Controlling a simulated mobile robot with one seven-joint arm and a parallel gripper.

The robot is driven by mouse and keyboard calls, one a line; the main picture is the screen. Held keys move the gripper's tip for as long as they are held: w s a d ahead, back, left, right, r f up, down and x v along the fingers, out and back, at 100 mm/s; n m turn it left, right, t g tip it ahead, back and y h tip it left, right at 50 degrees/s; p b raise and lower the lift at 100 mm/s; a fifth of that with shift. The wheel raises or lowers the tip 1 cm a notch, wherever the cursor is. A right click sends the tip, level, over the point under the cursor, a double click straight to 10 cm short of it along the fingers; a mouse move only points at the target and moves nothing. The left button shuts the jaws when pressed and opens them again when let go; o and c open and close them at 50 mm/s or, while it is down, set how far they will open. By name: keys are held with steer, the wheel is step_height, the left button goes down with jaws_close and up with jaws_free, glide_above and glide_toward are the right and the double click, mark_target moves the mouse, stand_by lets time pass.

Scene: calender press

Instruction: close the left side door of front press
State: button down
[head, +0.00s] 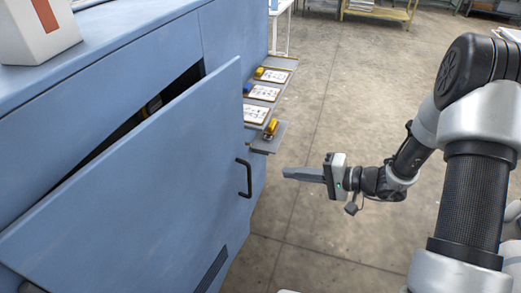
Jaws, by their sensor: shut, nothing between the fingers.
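The blue side door (140,180) of the press stands partly open in the head view, tilted away from the body at its upper edge, with a dark gap behind it. A black handle (244,178) sits near its right edge. The blue press body (135,45) rises behind it. My gripper (286,173) is shut and empty, its fingers pointing left towards the handle. It looks apart from the door and handle, over the floor to their right. What lies inside the press is mostly hidden.
A white box with a red mark (35,28) stands on the press top. A shelf (268,139) with white cards and small yellow items juts from the press behind the door. Bare concrete floor (350,90) is free to the right. A yellow-framed table (385,12) stands far back.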

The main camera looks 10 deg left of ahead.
steer(key=r+x, duration=0.1)
steer(key=x, duration=1.2)
steer(key=shift+w+a+b, duration=0.3)
steer(key=shift+w+b, duration=0.05)
steer(key=shift+w, duration=0.05)
